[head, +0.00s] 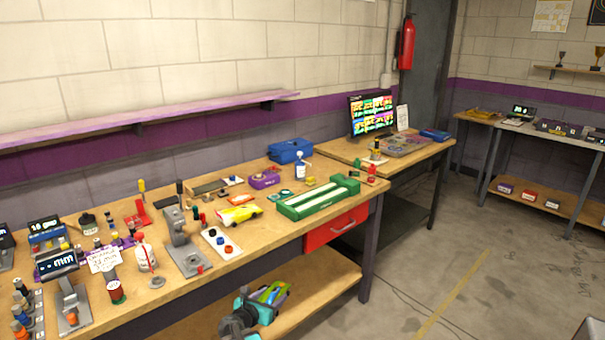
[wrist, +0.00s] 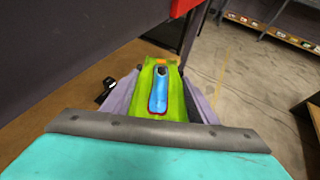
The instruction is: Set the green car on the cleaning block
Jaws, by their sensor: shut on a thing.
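The green car (wrist: 172,118) has a blue top panel with a red edge and an orange patch at its far end. It sits between the two purple-grey fingers of my gripper (wrist: 158,95) in the wrist view. In the head view my gripper (head: 266,296) holds the green car (head: 272,293) in front of the workbench, below the benchtop and near the lower shelf. My gripper is shut on the car. A green block with two pale strips (head: 289,208) lies on the benchtop near its right end; it looks like the cleaning block. Its top appears clear.
A grey press stand (head: 184,245) and a white plate with buttons (head: 222,243) are further left. A blue case (head: 290,151) and white bottle (head: 301,168) stand behind. A red drawer (head: 336,226) is below the benchtop.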

